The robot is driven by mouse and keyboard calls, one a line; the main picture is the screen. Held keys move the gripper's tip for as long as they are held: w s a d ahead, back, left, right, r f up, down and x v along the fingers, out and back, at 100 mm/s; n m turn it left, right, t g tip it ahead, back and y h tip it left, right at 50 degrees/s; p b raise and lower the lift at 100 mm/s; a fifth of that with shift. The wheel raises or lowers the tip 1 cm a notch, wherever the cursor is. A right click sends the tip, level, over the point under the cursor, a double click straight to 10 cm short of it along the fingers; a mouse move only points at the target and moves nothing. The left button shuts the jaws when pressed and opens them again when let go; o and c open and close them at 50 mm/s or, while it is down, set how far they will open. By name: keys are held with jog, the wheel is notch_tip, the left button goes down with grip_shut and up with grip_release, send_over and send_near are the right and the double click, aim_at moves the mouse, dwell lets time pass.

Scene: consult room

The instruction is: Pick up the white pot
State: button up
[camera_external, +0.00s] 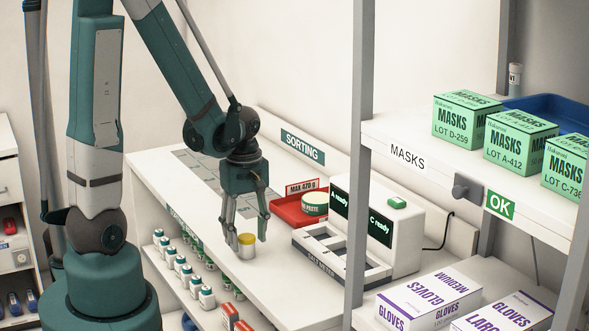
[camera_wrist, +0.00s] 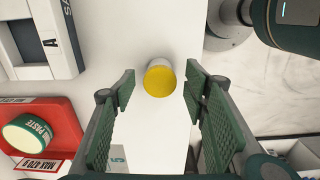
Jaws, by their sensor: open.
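The white pot (camera_external: 246,249) is a small pale pot with a yellow top, standing upright on the white counter. In the wrist view the pot (camera_wrist: 160,79) shows from above, its yellow lid facing the camera. My gripper (camera_external: 249,238) is open and points down over the counter, with its fingers around the pot's position in the external view. In the wrist view the open gripper (camera_wrist: 160,88) has one textured finger on each side of the pot, with a gap visible on both sides. Nothing is held.
A red tray (camera_external: 288,208) with a round green-labelled paste tub (camera_external: 315,203) stands near the pot. A white machine with slots and dark displays (camera_external: 318,243) is to the right. Several small bottles (camera_external: 186,276) stand on a shelf below the counter's front edge. Bare counter (camera_external: 290,290) lies in front.

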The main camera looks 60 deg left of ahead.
jog(key=shift+f, duration=0.95)
jog(key=shift+c, duration=0.3)
jog(key=c, duration=0.9)
